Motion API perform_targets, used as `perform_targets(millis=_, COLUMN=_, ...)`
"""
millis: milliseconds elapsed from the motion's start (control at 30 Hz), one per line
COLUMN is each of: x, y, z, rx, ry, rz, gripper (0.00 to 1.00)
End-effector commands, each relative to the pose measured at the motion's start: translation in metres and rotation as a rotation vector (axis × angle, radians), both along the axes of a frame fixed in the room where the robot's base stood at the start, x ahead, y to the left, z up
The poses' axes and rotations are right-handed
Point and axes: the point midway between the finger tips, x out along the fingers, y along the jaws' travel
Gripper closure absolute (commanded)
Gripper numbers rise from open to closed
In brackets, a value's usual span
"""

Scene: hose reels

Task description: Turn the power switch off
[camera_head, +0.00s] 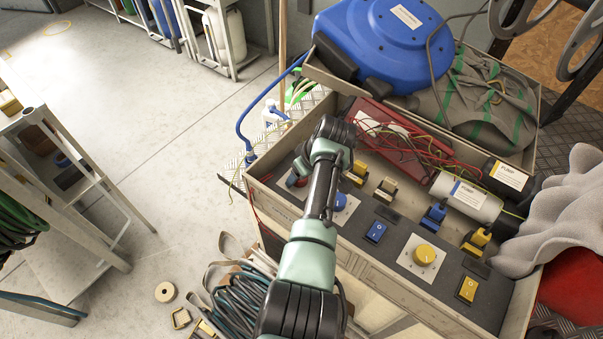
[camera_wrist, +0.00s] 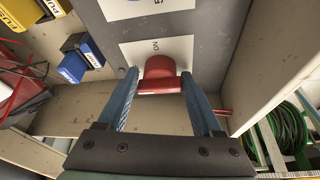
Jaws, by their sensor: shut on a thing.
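The red power switch (camera_wrist: 161,70) is a rounded knob on a white label plate (camera_wrist: 180,48) marked "ON". It sits near the end of the grey control panel (camera_wrist: 215,60). My gripper (camera_wrist: 159,82) has one finger on each side of the switch and is shut on it. In the head view my gripper is over the panel's left end and mostly hidden by my own wrist.
A blue knob (camera_head: 338,201), a blue rocker switch (camera_head: 376,231), a yellow dial (camera_head: 425,254) and a yellow rocker (camera_head: 467,288) share the panel. Several plugs stand behind them. A blue hose reel (camera_head: 385,40) and a grey cloth (camera_head: 570,210) flank the bench. Coiled cables (camera_head: 240,297) lie in front.

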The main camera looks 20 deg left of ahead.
Motion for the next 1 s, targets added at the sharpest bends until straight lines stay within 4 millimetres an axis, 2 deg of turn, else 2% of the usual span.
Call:
perform_targets(millis=167, x=0.0, y=0.0, z=0.0, rx=-0.001, ry=0.0, rz=0.003, gripper=0.89)
perform_targets(millis=200, x=0.0, y=0.0, z=0.0, rx=-0.001, ry=0.0, rz=0.003, gripper=0.28)
perform_targets(millis=267, x=0.0, y=0.0, z=0.0, rx=-0.001, ry=0.0, rz=0.003, gripper=0.19)
perform_targets(millis=667, x=-0.001, y=-0.001, z=0.005, rx=-0.001, ry=-0.001, rz=0.001, gripper=0.19)
perform_targets(millis=867, x=-0.007, y=-0.009, z=0.029, rx=-0.001, ry=-0.003, rz=0.001, gripper=0.19)
perform_targets(millis=1000, x=-0.012, y=-0.018, z=0.053, rx=-0.001, ry=-0.004, rz=-0.002, gripper=0.19)
